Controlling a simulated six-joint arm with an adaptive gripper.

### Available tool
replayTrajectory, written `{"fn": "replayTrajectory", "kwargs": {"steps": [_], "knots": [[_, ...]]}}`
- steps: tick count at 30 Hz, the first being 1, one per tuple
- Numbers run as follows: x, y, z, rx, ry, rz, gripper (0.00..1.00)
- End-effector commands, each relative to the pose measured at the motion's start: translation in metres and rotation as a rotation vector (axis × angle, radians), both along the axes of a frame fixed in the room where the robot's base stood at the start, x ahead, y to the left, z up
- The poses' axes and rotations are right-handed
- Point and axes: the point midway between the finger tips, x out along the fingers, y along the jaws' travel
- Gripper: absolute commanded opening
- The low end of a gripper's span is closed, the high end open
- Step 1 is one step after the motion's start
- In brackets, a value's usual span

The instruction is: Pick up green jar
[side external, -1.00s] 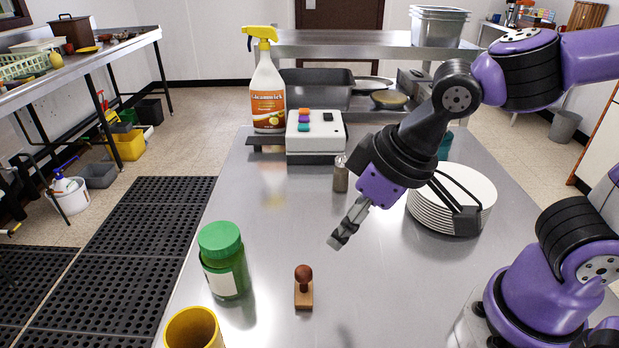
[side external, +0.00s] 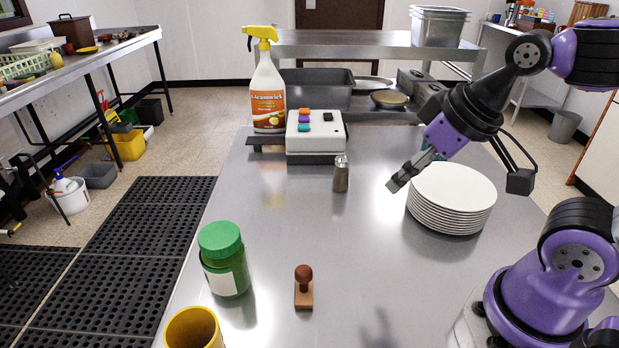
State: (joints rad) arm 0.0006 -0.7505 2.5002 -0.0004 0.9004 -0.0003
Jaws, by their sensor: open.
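The green jar (side external: 222,259) with a green lid and a pale label stands upright on the steel table, at the left front in the side external view. My gripper (side external: 393,184) is in the air near the left edge of the plate stack, well to the right of and beyond the jar. It is open, with nothing seen between its fingers. The fingers appear small and nearly overlapping from this side.
A wooden stamp (side external: 304,289) stands right of the jar, and a yellow cup (side external: 194,330) in front of it. A metal shaker (side external: 341,175), white plates (side external: 452,200), a button box (side external: 315,136) and a spray bottle (side external: 267,90) stand farther back. The table's middle is clear.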

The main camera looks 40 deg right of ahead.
Motion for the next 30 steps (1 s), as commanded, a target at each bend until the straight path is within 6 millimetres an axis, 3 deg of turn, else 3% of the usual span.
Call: {"fn": "replayTrajectory", "kwargs": {"steps": [13, 15, 16, 30], "knots": [[0.0001, 0.0001, 0.0, 0.0, 0.0, 0.0, 0.6], [0.0001, 0.0001, 0.0, 0.0, 0.0, 0.0, 0.94], [0.0001, 0.0001, 0.0, 0.0, 0.0, 0.0, 1.0], [0.0034, 0.0024, 0.0018, 0.0, 0.002, 0.013, 1.0]]}}
